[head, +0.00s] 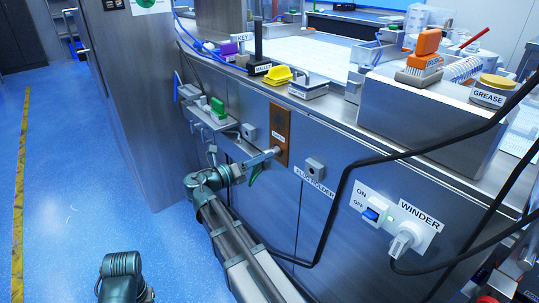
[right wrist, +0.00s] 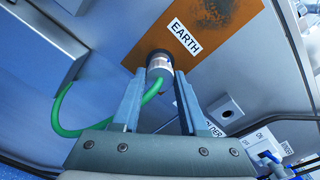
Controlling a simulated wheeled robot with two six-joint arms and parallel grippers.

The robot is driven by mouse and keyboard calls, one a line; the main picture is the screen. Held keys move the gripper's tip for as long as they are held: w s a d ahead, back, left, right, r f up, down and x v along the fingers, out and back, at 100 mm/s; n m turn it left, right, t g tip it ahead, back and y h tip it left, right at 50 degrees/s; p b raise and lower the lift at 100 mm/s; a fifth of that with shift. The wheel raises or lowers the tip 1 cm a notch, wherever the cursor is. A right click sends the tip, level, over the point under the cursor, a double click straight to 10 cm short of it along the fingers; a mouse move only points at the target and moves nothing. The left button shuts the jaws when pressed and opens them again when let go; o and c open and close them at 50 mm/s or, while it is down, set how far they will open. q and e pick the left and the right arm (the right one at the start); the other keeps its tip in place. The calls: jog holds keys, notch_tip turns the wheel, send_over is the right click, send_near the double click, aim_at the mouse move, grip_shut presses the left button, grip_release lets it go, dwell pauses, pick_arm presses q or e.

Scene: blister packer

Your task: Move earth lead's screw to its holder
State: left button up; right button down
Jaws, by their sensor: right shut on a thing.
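The earth lead's screw (right wrist: 160,63) is a pale metal cylinder at the orange-brown plate labelled EARTH (right wrist: 205,25). Its tip meets a dark round spot on the plate; I cannot tell how deep it sits. The green lead (right wrist: 72,131) curves from the screw down to the left. My right gripper (right wrist: 160,84) is shut on the screw; in the head view the gripper (head: 270,157) is at the lower part of the plate (head: 281,120). A grey block with a round hole (head: 315,168) sits right of the plate, above a label ending in HOLDER. My left gripper is out of view.
A similar grey block (head: 249,132) is left of the plate. A thick black cable (head: 345,190) hangs across the cabinet front, near the WINDER switch and plug (head: 405,238). The bench top above holds a yellow item (head: 278,75) and a brush (head: 425,55). Blue floor is open at left.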

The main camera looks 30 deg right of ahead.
jog(key=shift+a, duration=0.75)
dwell(0.6)
jog(key=shift+s+a, duration=0.15)
jog(key=shift+a, duration=1.15)
jog(key=shift+a, duration=0.1)
jog(key=a, duration=0.5)
jog(key=w, duration=1.4)
jog(key=shift+w+a, duration=0.25)
jog(key=shift+w, duration=0.05)
jog(key=shift+d, duration=0.1)
jog(key=shift+m, duration=0.6)
jog(key=shift+w+d, duration=0.15)
jog(key=shift+d, duration=1.25)
jog(key=shift+w+d, duration=0.1)
jog(key=shift+d, duration=1.3)
